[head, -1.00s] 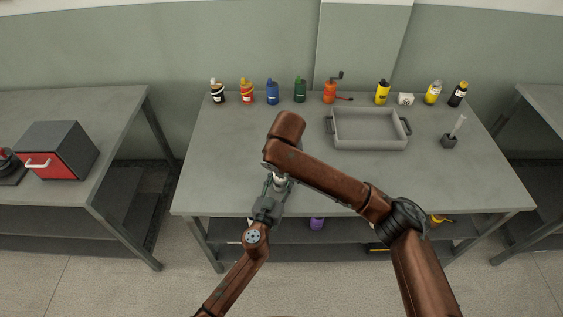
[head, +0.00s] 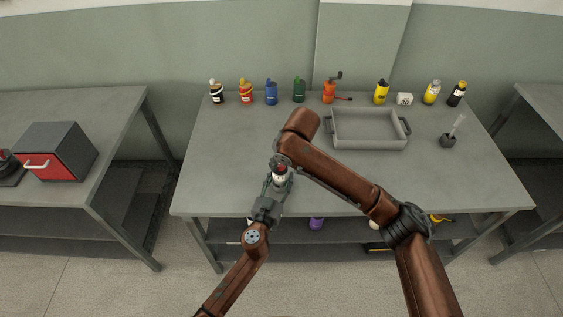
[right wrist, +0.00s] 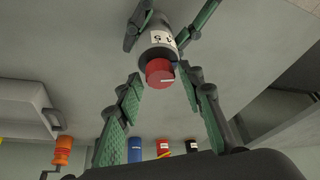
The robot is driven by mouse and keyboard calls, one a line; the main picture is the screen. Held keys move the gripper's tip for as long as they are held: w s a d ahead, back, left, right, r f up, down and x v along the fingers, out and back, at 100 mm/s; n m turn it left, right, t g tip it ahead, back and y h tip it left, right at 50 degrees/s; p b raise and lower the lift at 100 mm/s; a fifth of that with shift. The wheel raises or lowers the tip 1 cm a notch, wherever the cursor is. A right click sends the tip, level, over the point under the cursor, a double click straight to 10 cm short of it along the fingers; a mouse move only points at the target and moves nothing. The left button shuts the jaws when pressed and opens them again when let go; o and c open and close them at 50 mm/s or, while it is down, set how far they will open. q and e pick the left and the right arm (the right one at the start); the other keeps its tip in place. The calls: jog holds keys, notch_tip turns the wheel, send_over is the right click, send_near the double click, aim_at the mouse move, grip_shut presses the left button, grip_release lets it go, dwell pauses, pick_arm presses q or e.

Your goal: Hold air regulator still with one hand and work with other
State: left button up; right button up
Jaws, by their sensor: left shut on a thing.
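The air regulator (head: 279,177) is a small grey cylinder with a white label and a red knob (right wrist: 160,72). My left gripper (head: 277,184) is shut on its body near the table's front edge; its green-padded fingers also show around the body at the top of the right wrist view. My right gripper (right wrist: 162,80) is open, with its fingertips on either side of the knob and gaps showing between pads and knob. In the head view my right arm hides most of the right gripper.
A grey tray (head: 368,146) stands right of centre on the table (head: 225,165). Several bottles and an orange crank-handled item (head: 329,94) line the back edge. A dark cup with a brush (head: 448,140) is at right. The table's left part is clear.

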jog(key=shift+o, duration=0.7)
jog(key=shift+r, duration=0.2)
jog(key=v, duration=1.1)
jog(key=shift+s+d+r, duration=0.15)
jog(key=shift+s+r, duration=0.05)
jog(key=shift+r, duration=0.05)
pick_arm(q)
jog(key=o, duration=1.3)
